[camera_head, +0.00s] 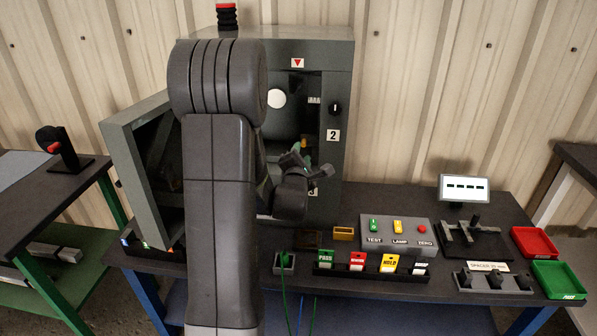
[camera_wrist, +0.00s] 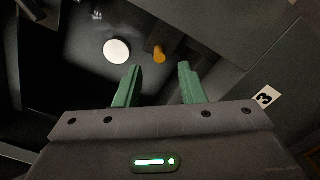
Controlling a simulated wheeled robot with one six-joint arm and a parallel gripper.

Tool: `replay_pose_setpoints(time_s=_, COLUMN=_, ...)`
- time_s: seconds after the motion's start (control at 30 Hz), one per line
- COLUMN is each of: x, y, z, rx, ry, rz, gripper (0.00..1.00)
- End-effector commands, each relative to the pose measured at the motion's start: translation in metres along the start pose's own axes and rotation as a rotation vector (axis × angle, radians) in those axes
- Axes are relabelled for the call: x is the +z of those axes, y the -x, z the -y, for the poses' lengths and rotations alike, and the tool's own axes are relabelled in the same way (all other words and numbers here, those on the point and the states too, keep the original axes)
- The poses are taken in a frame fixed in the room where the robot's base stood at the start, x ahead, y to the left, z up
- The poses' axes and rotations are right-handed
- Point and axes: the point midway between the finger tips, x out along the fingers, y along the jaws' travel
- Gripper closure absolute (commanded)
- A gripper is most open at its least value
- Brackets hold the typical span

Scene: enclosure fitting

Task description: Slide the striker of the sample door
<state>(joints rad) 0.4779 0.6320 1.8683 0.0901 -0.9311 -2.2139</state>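The grey enclosure (camera_head: 305,50) stands at the back of the bench, its door (camera_head: 150,170) swung open to the left. My gripper (camera_head: 303,150) is at the enclosure's opening, partly hidden by my arm. In the wrist view my gripper's green fingers (camera_wrist: 160,88) are apart with nothing between them. An orange-yellow knob (camera_wrist: 159,55) on a dark block is just beyond the fingertips, apart from them. A white disc (camera_wrist: 117,50) lies to its left. I cannot tell for sure which part is the striker.
A label 3 (camera_wrist: 265,97) is on the enclosure frame right of my gripper. A dark knob (camera_head: 335,107) sits above label 2 (camera_head: 333,135). A button box (camera_head: 395,248), coloured tags and red (camera_head: 535,243) and green trays (camera_head: 558,280) occupy the bench at right.

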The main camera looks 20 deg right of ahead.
Motion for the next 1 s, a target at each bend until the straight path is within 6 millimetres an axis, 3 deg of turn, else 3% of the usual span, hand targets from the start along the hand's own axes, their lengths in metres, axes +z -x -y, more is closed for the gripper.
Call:
replay_pose_setpoints(time_s=0.2, x=-0.001, y=0.051, z=0.001, rx=0.000, ry=0.000, rz=-0.001, gripper=0.64)
replay_pose_setpoints(time_s=0.4, x=-0.001, y=0.081, z=0.001, rx=0.000, ry=-0.001, rz=0.000, gripper=0.64)
replay_pose_setpoints(time_s=0.6, x=0.000, y=0.091, z=0.000, rx=0.000, ry=-0.001, rz=0.000, gripper=0.64)
replay_pose_setpoints(time_s=1.0, x=0.000, y=0.090, z=0.000, rx=0.000, ry=0.000, rz=0.000, gripper=0.64)
